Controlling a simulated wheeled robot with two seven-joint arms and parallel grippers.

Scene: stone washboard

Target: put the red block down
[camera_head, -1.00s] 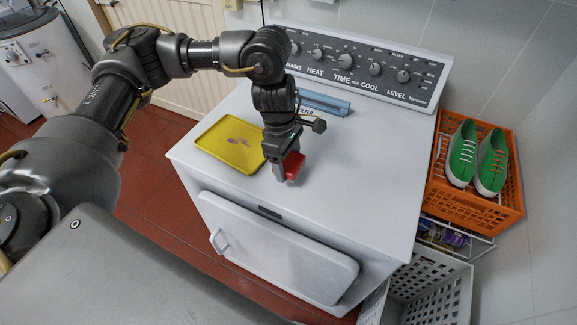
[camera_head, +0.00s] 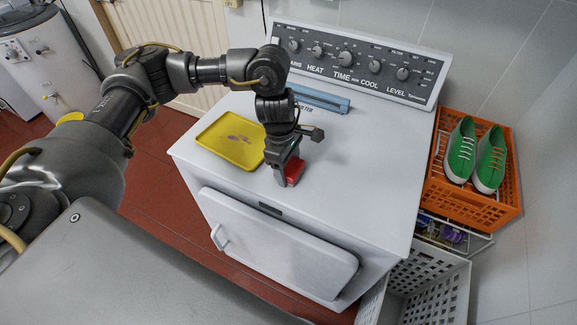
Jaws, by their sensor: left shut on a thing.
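The red block (camera_head: 294,171) is at the tip of my left gripper (camera_head: 284,173), over the front part of the white machine top. The gripper points down and is shut on the block. The fingers hide part of the block. The block is very low, at or just above the white top; I cannot tell whether it touches. My right gripper is not in view.
A yellow tray (camera_head: 213,153) lies on the machine top (camera_head: 362,180), left of the gripper. A blue bar (camera_head: 325,102) lies behind, near the control panel (camera_head: 372,62). The top is clear to the right. An orange crate (camera_head: 447,196) with green shoes stands right of the machine.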

